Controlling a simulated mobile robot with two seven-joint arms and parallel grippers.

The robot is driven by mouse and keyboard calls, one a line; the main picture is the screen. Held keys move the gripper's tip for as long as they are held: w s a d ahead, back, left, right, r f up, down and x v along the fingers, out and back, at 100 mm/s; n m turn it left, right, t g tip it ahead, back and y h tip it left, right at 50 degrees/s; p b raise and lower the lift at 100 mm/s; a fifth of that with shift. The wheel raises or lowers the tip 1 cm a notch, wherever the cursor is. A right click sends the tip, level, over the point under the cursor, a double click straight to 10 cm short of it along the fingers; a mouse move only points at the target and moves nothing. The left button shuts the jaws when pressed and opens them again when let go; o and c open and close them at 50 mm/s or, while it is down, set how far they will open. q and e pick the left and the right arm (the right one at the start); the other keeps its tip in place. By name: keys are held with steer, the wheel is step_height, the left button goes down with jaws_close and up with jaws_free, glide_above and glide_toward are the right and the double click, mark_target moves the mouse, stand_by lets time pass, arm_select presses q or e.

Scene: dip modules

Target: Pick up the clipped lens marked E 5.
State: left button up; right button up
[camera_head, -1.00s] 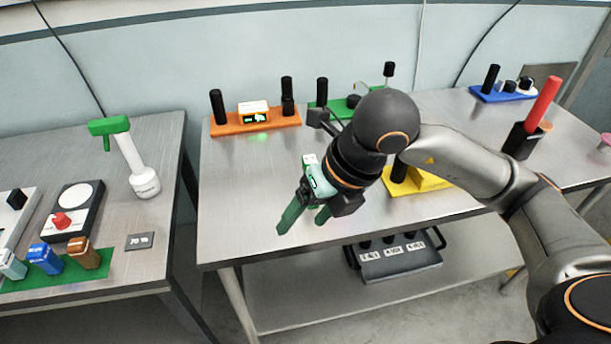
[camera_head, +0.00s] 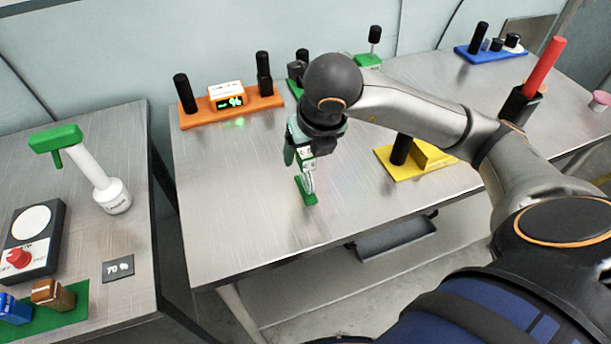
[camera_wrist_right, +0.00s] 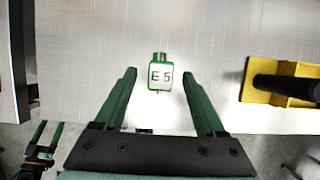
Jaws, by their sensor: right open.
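The clipped lens marked E 5 (camera_wrist_right: 160,76) shows in the right wrist view as a white label in a green frame with a small stub at its far side. In the head view its green foot (camera_head: 307,192) rests on the right-hand table, with the upper part partly covered by my gripper. My right gripper (camera_wrist_right: 159,72) is open, its green fingers spread either side of the label. In the head view the right gripper (camera_head: 301,158) points down over the lens. My left gripper (camera_wrist_right: 40,132) shows open and empty at the lower left of the wrist view.
A yellow block with a black post (camera_head: 437,156) stands right of the lens. An orange board with a lit display (camera_head: 262,104) is behind to the left. Green pieces (camera_head: 369,61) stand behind my arm. The front table area is clear.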

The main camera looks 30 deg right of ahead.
steer(key=shift+p+x, duration=0.35)
steer(key=shift+x, duration=2.4)
jaws_close()
